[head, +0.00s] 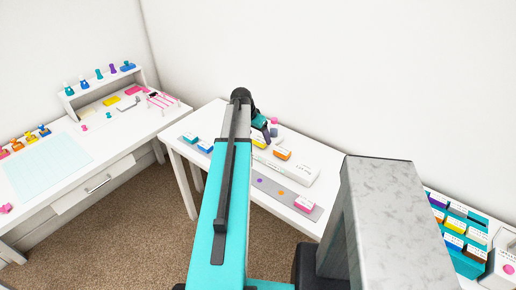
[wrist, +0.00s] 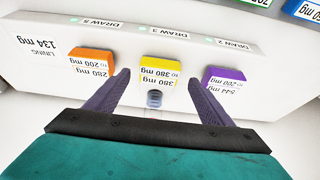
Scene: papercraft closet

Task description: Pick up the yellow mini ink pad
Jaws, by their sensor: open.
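The yellow mini ink pad (wrist: 160,70) is a small block with a white printed label, in the middle of the wrist view. It sits in a row on a white labelled box (wrist: 50,55), between an orange pad (wrist: 93,62) and a purple pad (wrist: 222,79). My gripper (wrist: 158,83) is open and empty. In the wrist view its two fingers frame the yellow pad, one to each side; I cannot tell the remaining distance. In the head view a yellow block (head: 259,141) shows partly behind my arm, close to my gripper (head: 267,128).
A small dark cylinder (wrist: 154,98) shows between the fingers, just below the yellow pad in the picture. In the head view an orange block (head: 283,154) is close by, and a pink block (head: 304,203) lies on a grey strip. A left desk (head: 110,135) holds stamps.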

